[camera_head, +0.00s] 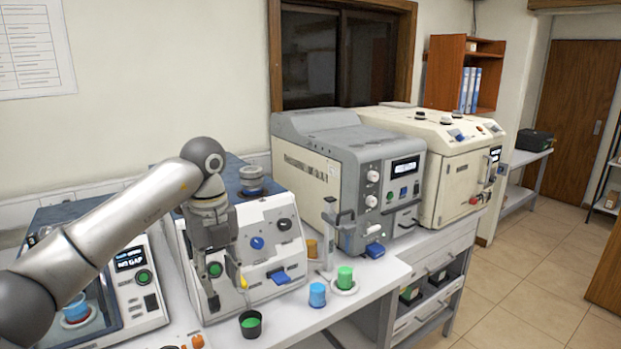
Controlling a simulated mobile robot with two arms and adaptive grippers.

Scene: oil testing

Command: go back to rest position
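My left arm comes in from the left, and my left gripper (228,294) points down in front of the white testing machine with the blue knob (258,243). Its two fingers are apart, with nothing visible between them. A small yellow part shows at its right fingertip; I cannot tell what it is. A dark cup with green content (250,324) stands on the bench just below and right of the fingers, apart from them. My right gripper is not in view.
A blue cup (317,295) and a green cup (345,278) on a white dish stand to the right on the white bench (375,279). A grey machine (340,160) and a cream machine (455,165) stand behind. The tiled floor at right is clear.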

